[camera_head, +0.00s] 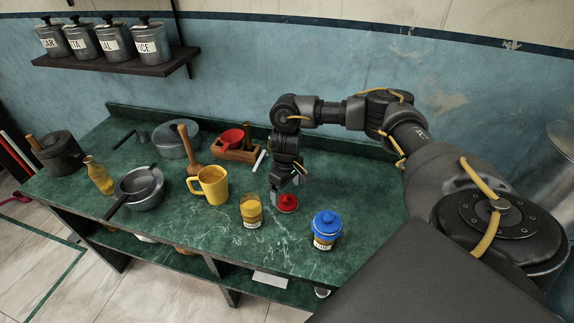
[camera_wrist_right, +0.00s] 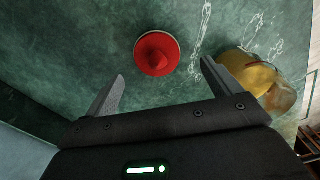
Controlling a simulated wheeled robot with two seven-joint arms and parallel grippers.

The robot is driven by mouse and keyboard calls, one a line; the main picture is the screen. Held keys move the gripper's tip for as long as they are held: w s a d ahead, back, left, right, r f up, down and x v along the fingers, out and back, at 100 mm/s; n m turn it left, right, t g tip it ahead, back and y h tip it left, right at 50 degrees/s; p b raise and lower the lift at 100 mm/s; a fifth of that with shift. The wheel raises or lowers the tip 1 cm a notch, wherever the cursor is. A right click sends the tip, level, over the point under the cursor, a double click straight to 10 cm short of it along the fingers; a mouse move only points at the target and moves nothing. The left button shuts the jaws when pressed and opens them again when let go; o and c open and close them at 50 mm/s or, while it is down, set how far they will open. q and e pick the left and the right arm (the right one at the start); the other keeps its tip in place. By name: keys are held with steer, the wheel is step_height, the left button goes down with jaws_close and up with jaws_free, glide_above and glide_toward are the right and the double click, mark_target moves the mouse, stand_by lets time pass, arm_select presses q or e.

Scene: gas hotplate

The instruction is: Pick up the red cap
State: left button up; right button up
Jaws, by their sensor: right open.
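The red cap (camera_head: 287,203) is a round lid with a knob, lying on the green marble counter (camera_head: 190,236). In the right wrist view the red cap (camera_wrist_right: 157,54) shows from above, ahead of the fingers and roughly centred between them. My right gripper (camera_head: 288,187) points down just above and behind the cap in the head view. Its two fingers stand apart and empty in the right wrist view (camera_wrist_right: 162,80). The cap is not between the fingertips' inner faces. My left gripper is not in view.
An open jar (camera_head: 251,211) with yellow contents stands left of the cap and also shows in the wrist view (camera_wrist_right: 255,80). A blue-lidded jar (camera_head: 327,229) stands to the right. A yellow mug (camera_head: 211,187) and a grey bowl (camera_head: 143,190) stand farther left.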

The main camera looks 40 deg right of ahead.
mark_target(287, 196)
steer(key=f, duration=0.1)
steer(key=f+p, duration=0.1)
steer(key=f, duration=0.3)
steer(key=shift+w+d, duration=0.1)
steer(key=shift+d, duration=0.2)
steer(key=c, duration=0.9)
